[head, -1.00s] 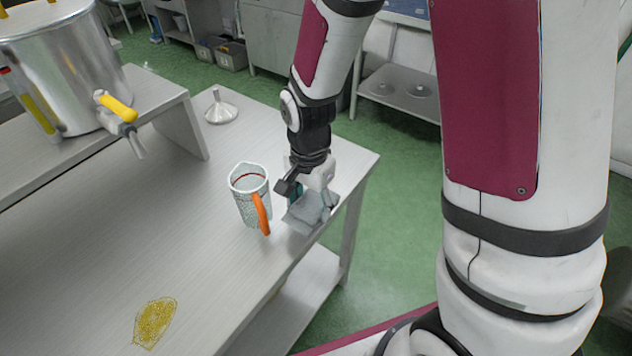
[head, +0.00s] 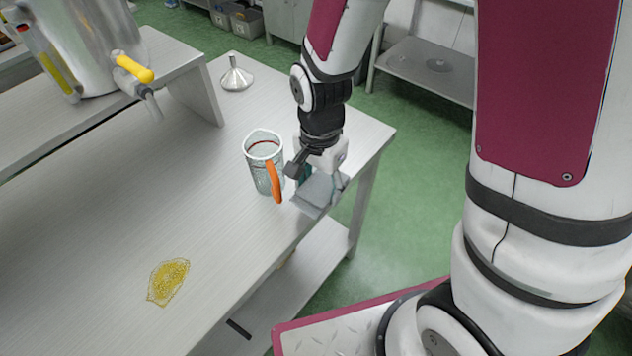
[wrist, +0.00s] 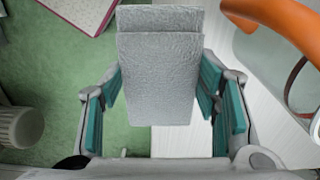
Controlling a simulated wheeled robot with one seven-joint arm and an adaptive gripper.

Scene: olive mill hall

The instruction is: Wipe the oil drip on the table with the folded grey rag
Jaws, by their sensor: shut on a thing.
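The oil drip (head: 168,281) is a yellow patch on the light table top, near its front edge at the lower left of the head view. My gripper (head: 312,180) is near the table's right end, shut on the folded grey rag (head: 322,192). In the wrist view the rag (wrist: 160,75) sits between the two teal finger pads, spanning the table edge and green floor below. In the head view the rag is far to the right of the drip and apart from it. Whether the rag touches the table is unclear.
A clear measuring jug (head: 262,165) with an orange handle stands just left of my gripper; its handle (wrist: 275,25) is close in the wrist view. A metal funnel (head: 236,75) and a steel tank (head: 75,45) with a yellow-handled tap are farther back. Table between jug and drip is clear.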

